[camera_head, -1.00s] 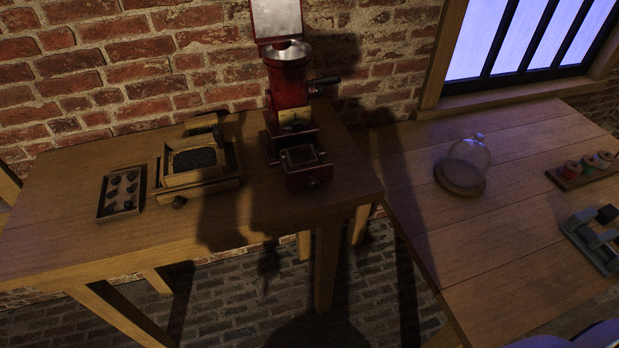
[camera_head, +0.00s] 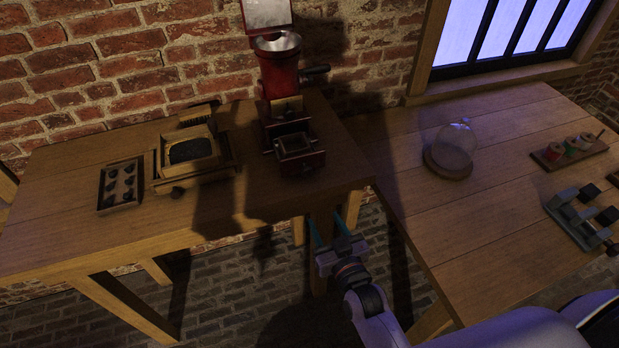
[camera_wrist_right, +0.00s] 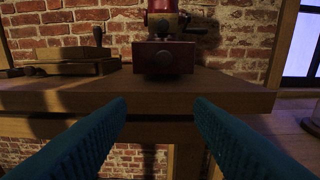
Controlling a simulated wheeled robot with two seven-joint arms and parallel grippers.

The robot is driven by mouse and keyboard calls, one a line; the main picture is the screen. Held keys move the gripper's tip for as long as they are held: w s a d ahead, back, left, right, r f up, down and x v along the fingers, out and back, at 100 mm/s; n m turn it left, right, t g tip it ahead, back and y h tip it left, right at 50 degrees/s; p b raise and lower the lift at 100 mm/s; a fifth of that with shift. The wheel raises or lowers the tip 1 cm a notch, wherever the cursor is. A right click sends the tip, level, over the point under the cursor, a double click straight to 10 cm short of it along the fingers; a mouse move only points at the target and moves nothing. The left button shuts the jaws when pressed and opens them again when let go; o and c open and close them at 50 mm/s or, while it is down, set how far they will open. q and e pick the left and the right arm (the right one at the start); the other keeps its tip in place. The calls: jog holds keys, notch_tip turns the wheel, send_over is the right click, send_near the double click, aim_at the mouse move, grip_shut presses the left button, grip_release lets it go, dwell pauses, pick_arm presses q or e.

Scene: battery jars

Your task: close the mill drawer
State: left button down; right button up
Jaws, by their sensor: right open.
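The red mill (camera_head: 280,85) stands on the left wooden table against the brick wall, with a metal hopper and a dark crank handle on its right. Its drawer (camera_head: 300,160) sticks out at the front of the base, and its open top shows. My right gripper (camera_head: 331,222) is open and empty, in front of the table's front edge and lower than the drawer. Its teal fingers (camera_wrist_right: 160,125) are spread wide in the right wrist view. My left gripper is out of view.
The table's front edge (camera_wrist_right: 200,103) lies between my right gripper and the mill. Left of the mill are a wooden box (camera_head: 192,152) with dark contents, a brush (camera_head: 195,115) and a small tray (camera_head: 121,184). A glass dome (camera_head: 455,146) stands on the right table.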

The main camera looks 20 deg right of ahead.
aim_at(308, 174)
jog(key=shift+t, duration=0.4)
jog(key=w+r, duration=0.1)
jog(key=w, duration=0.3)
jog(key=w+r+p, duration=0.1)
jog(key=w, duration=0.3)
jog(key=w+p, duration=0.1)
jog(key=w, duration=0.3)
jog(key=shift+w+r, duration=0.15)
jog(key=shift+r, duration=0.25)
jog(key=shift+c, duration=0.2)
grip_shut()
